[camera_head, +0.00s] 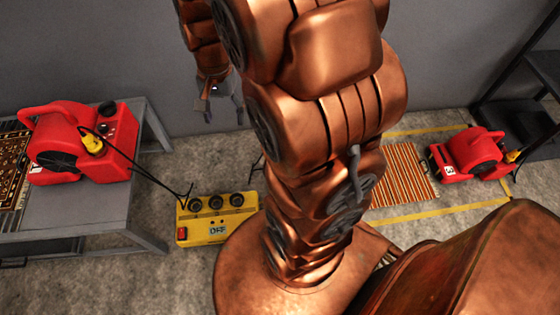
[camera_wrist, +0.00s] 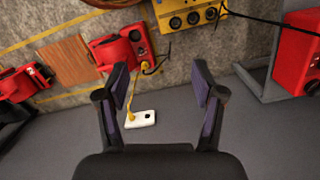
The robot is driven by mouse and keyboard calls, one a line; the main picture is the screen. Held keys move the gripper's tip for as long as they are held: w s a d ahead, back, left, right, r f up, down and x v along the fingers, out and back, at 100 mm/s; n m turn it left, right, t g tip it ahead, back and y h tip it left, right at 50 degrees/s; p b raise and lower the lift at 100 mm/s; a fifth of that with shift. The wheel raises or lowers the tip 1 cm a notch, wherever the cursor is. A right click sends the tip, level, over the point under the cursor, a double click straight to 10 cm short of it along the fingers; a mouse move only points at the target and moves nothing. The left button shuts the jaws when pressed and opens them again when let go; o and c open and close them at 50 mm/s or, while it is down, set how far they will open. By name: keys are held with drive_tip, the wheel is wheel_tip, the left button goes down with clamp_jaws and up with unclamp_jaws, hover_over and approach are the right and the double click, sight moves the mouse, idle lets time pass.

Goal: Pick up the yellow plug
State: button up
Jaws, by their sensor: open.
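In the wrist view a yellow plug (camera_wrist: 130,117) sits at the left part of a white wall outlet (camera_wrist: 148,118). A yellow cord runs up from it toward a red blower (camera_wrist: 112,50). A dark socket shows to its right. My gripper (camera_wrist: 160,66) is open and empty, its fingers apart on either side of the outlet in the picture. I cannot tell its distance from the wall. In the head view my gripper (camera_head: 223,110) hangs near the grey wall, and the outlet is hidden. Other yellow plug-like pieces show at the left blower (camera_head: 92,142) and right blower (camera_head: 513,156).
A yellow power box (camera_head: 217,218) with several dark sockets lies on the floor. The left blower stands on a grey table (camera_head: 100,205). A striped mat (camera_head: 402,172) lies inside yellow floor lines. A dark shelf (camera_head: 505,110) stands at right. Black cables cross near the box.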

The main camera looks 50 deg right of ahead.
drive_tip(key=w+d+f+m+b, duration=0.2)
drive_tip(key=d+f+m+b, duration=0.4)
drive_tip(key=f, duration=1.1)
drive_tip(key=w+d+f+m+t+b, duration=0.1)
drive_tip(key=w+d+f+m+b, duration=0.2)
drive_tip(key=d+f+b, duration=0.6)
drive_tip(key=w+d+f+m+b, duration=0.2)
drive_tip(key=d+f+m+b, duration=0.5)
drive_tip(key=d+f, duration=0.8)
drive_tip(key=shift+w+f+m+t, duration=0.2)
drive_tip(key=shift+f+m, duration=0.2)
drive_tip(key=shift+f, duration=2.35)
drive_tip(key=shift+w+f+m+t, duration=0.15)
drive_tip(key=shift+f+m, duration=0.25)
drive_tip(key=shift+f, duration=2.3)
drive_tip(key=shift+f+b, duration=0.35)
drive_tip(key=shift+f, duration=0.3)
drive_tip(key=shift+w+a+f+b, duration=0.15)
drive_tip(key=shift+f+b, duration=0.3)
drive_tip(key=shift+f, duration=0.65)
drive_tip(key=shift+w+f+b, duration=0.2)
drive_tip(key=shift+f+b, duration=0.25)
drive_tip(key=shift+f, duration=0.6)
drive_tip(key=shift+w+a+f+b, duration=0.15)
drive_tip(key=shift+f+b, duration=0.3)
drive_tip(key=shift+f, duration=0.65)
drive_tip(key=shift+d, duration=0.1)
drive_tip(key=shift+c, duration=0.2)
drive_tip(key=shift+r, duration=0.1)
clamp_jaws()
